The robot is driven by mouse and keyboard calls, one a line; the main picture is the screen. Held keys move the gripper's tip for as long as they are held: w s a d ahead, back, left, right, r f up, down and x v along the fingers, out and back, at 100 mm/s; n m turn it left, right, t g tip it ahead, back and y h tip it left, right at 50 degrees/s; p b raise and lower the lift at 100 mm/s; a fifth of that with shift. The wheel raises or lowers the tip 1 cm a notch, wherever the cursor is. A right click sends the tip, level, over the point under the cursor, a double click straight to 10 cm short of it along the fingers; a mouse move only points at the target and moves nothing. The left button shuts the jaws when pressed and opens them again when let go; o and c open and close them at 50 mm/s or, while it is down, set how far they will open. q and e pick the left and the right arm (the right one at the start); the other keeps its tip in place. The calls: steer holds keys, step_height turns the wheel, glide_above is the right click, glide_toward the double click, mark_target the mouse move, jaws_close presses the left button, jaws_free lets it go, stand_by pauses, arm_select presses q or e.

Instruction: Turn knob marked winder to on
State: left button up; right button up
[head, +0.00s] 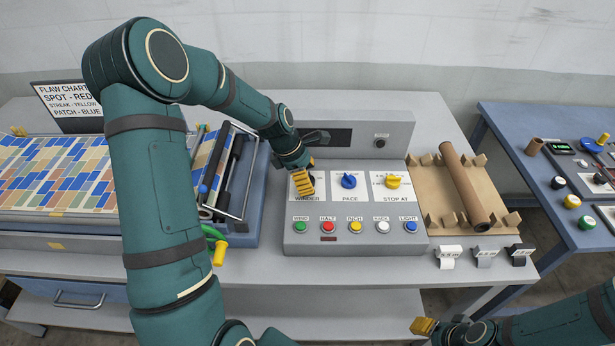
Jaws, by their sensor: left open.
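The grey control panel (352,215) stands on the bench with a row of white knob plates. The plate marked WINDER (307,198) is at the left, and its knob is hidden behind my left gripper (303,182). That gripper is open, its yellow fingertips pointing down over the plate. I cannot tell whether the fingers touch the knob or which way the knob points. My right gripper (425,326) is low at the bottom right, away from the panel, and its jaw opening is unclear.
The blue PACE knob (348,180) and yellow STOP AT knob (393,182) sit close to the right. Several coloured buttons, including red HALT (327,226), line the panel front. A brown roll (467,187) lies right; a framed roller unit (243,172) stands left.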

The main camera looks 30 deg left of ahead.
arm_select(q)
steer(key=c, duration=1.2)
steer(key=shift+m, duration=0.4)
steer(key=shift+m+g+h+p, duration=0.3)
steer(key=shift+m+g+p, duration=0.3)
steer(key=shift+m, duration=0.4)
steer(key=m+p, duration=0.1)
steer(key=m, duration=0.1)
steer(key=shift+m+g, duration=0.3)
steer(key=shift+g, duration=0.1)
steer(key=m+g+p, duration=0.1)
steer(key=m, duration=0.2)
steer(key=shift+m, duration=0.3)
steer(key=shift+f+m+g, duration=0.1)
steer(key=shift+m+g, duration=0.7)
steer(key=shift+m, duration=0.7)
